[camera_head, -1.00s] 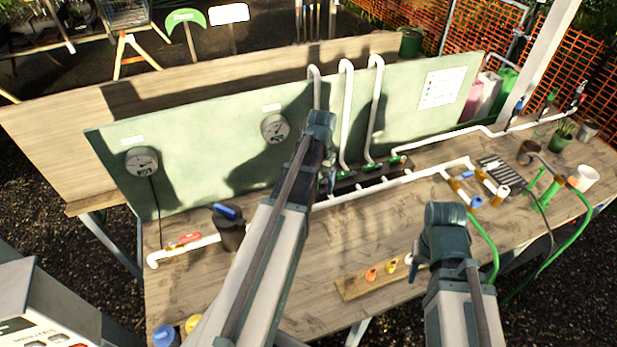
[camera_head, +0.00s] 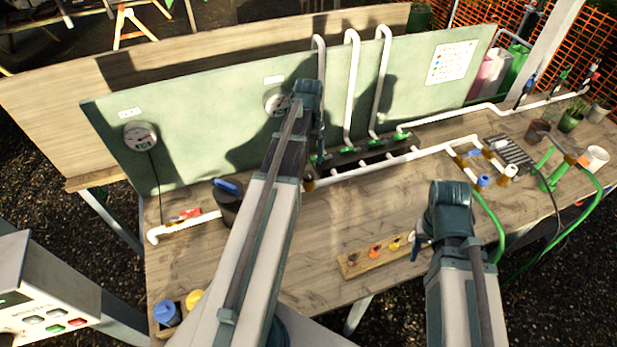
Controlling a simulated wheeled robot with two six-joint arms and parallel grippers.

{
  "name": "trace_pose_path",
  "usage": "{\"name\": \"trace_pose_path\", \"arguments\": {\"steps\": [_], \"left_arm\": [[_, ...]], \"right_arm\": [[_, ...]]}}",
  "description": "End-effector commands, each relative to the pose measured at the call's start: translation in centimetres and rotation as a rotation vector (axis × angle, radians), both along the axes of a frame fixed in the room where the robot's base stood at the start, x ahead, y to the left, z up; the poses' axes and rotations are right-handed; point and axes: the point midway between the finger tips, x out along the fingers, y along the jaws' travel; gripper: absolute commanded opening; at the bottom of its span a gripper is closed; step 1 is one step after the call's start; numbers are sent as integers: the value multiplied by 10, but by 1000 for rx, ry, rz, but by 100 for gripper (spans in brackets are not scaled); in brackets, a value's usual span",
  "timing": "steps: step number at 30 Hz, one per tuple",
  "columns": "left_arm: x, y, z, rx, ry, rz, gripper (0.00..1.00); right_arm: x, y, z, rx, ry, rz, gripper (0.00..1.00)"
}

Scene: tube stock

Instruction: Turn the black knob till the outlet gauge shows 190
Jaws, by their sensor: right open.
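Two round dial gauges sit on the green board: a left gauge (camera_head: 140,136) with a dark line running down from it, and a right gauge (camera_head: 274,101) partly covered by my left arm. Their readings and labels are too small to make out. A black cylinder with a blue bar on top (camera_head: 229,207) stands at the white pipe, left of my left arm. I cannot pick out the black knob for sure; my left arm hides part of the pipe run. My left gripper is hidden behind its arm. My right gripper (camera_head: 416,248) shows only in part, low beside its arm, open, near the wooden block.
A white pipe with a red-handled valve (camera_head: 184,214) runs along the board's foot. Tall white pipes (camera_head: 351,90) rise at the middle. A wooden block with coloured fittings (camera_head: 351,267) lies at the front. Blue and yellow caps (camera_head: 167,312) are at the front left. Green hoses (camera_head: 493,222) hang right.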

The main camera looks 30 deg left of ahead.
Motion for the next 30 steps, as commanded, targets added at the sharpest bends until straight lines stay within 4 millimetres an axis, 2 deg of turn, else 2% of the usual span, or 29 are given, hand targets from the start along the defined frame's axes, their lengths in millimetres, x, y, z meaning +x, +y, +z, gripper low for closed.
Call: {"name": "trace_pose_path", "arguments": {"steps": [1,18,23,30], "left_arm": [[0,0,-15,0,0,0,81],[0,0,-89,0,0,0,81],[0,0,-96,0,0,0,81],[0,0,-95,0,0,0,81]], "right_arm": [[0,0,-15,0,0,2,50],[0,0,-89,-2,1,11,50],[0,0,-96,-2,1,11,50],[0,0,-95,-2,0,10,50]]}}
